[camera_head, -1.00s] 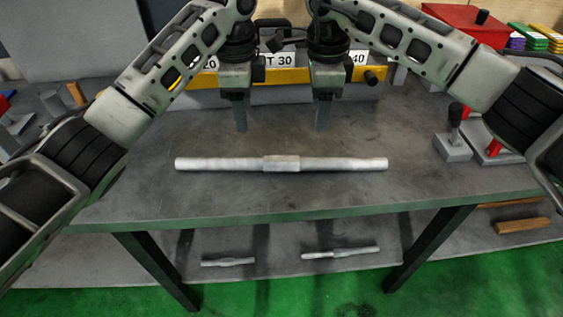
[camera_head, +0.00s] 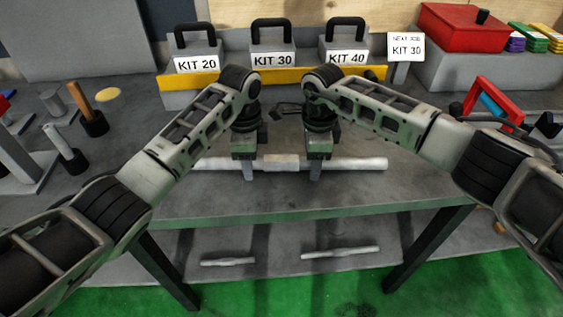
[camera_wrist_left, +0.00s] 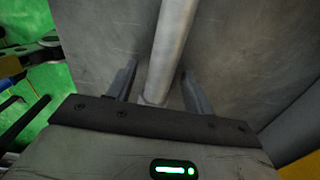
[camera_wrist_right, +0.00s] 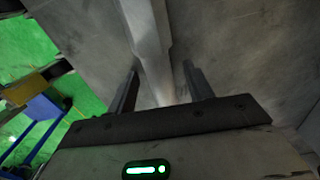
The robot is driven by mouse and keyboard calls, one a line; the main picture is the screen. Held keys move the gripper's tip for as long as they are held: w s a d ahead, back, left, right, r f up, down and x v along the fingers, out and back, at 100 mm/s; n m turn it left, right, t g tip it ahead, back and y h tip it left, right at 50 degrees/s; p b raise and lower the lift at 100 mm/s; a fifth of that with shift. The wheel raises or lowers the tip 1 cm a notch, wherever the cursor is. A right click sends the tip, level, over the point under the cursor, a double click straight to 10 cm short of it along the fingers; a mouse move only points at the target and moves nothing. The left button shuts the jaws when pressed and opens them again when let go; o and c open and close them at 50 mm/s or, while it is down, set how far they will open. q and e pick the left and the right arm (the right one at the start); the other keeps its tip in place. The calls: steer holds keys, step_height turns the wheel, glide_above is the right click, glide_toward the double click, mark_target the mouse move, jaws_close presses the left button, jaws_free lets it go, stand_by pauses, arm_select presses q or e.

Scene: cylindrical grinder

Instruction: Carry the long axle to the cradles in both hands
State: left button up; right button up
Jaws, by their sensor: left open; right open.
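The long axle (camera_head: 280,162) is a pale grey metal bar with a thicker middle, lying left to right on the grey workbench. My left gripper (camera_head: 247,174) is over it just left of the thick middle. My right gripper (camera_head: 315,174) is over it just right of the middle. Both are open. In the left wrist view the axle (camera_wrist_left: 172,45) runs between the two fingers, with a gap at each side. In the right wrist view the axle (camera_wrist_right: 148,40) also lies between the spread fingers. I cannot make out the cradles.
Blocks labelled KIT 20 (camera_head: 197,64), KIT 30 (camera_head: 273,60) and KIT 40 (camera_head: 347,58) stand behind a yellow rail. A red box (camera_head: 460,28) is at back right. Two short shafts (camera_head: 228,262) (camera_head: 340,252) lie on the lower shelf. The bench's front strip (camera_head: 290,200) is clear.

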arm_select(q)
jaws_close()
arm_select(e)
jaws_close()
stand_by(1.1)
arm_select(q)
steer(key=shift+w+r, duration=0.15)
steer(key=shift+r, duration=0.15)
arm_select(e)
steer(key=shift+w+r, duration=0.2)
steer(key=shift+r, duration=0.1)
